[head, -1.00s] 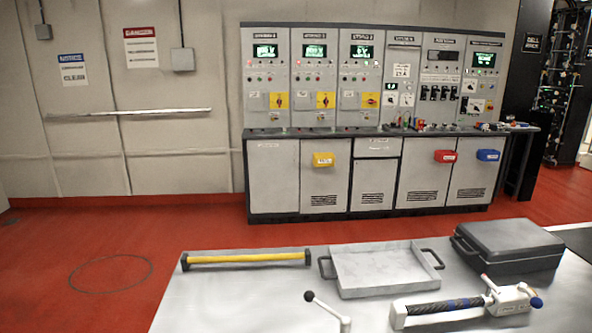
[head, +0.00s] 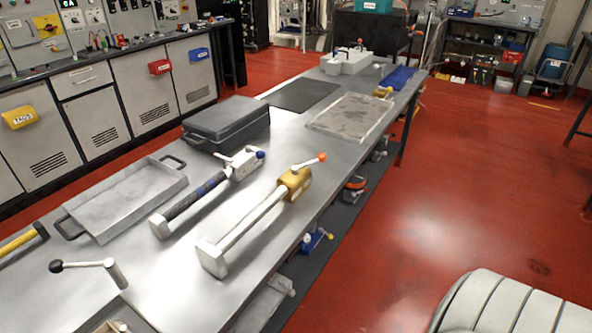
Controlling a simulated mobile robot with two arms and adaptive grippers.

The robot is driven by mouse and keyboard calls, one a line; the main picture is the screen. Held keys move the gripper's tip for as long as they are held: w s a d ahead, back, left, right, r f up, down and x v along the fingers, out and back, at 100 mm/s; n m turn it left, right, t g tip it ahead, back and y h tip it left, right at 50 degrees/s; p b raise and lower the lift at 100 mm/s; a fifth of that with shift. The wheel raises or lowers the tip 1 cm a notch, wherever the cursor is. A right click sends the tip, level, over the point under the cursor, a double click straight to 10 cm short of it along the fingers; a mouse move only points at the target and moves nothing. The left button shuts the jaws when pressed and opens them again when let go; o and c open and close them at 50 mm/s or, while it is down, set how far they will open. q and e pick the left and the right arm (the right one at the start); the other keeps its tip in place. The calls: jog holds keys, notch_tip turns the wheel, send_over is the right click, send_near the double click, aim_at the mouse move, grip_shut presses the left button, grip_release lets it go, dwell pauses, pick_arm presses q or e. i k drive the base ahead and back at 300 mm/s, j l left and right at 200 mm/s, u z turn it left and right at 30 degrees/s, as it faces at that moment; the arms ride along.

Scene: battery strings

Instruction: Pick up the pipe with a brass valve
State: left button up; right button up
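The pipe with a brass valve (head: 252,218) lies on the grey metal table (head: 190,275). It is a pale metal pipe with a block-shaped end nearest me. The brass valve body (head: 297,182) is at its far end, with a lever tipped in orange-red. A similar dark-wrapped pipe with a white valve (head: 196,202) and a blue-tipped lever lies to its left, apart from it. Neither of my grippers is in view.
A grey two-handled tray (head: 172,193) and a closed dark case (head: 228,128) lie left of the pipes. A loose lever handle (head: 88,264) is near the front. A flat shallow tray (head: 350,118) lies farther back. Open red floor (head: 440,215) runs along the table's right side.

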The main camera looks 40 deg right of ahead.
aim_at(290, 187)
jog(key=z, duration=1.1)
